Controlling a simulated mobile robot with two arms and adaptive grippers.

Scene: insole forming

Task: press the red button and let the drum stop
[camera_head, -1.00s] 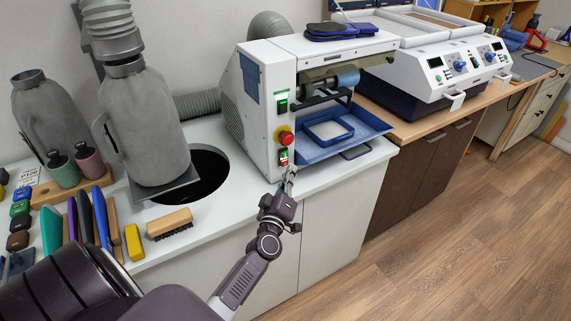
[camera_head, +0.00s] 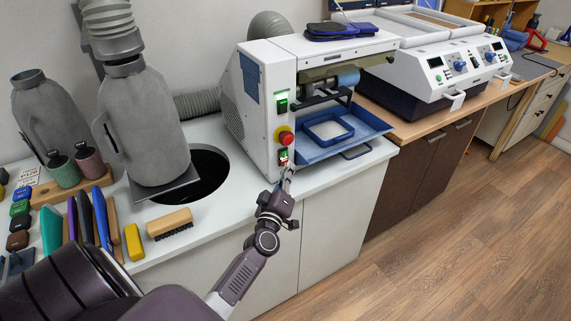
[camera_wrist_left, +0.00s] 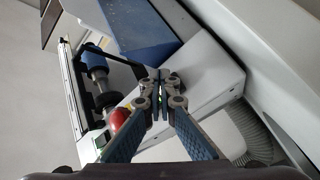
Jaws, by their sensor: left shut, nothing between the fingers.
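The white machine (camera_head: 262,110) stands on the counter with a blue-grey drum (camera_head: 347,77) in its open front. A round red button (camera_head: 285,137) with a yellow base sits on its front panel. Just below it is a small red and green switch (camera_head: 283,156), and above it a green-lit switch (camera_head: 282,104). My left gripper (camera_head: 288,172) is shut and empty, its tips close below the small switch; I cannot tell whether they touch it. In the left wrist view, the red button (camera_wrist_left: 118,118) is to the left of my fingertips (camera_wrist_left: 160,82). My right gripper is not in view.
A blue tray (camera_head: 372,124) sits under the drum. Grey canisters (camera_head: 145,130), a wooden brush (camera_head: 169,222) and a round black opening (camera_head: 208,175) are on the counter to the left. Another white machine (camera_head: 430,75) stands to the right. Open floor lies in front.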

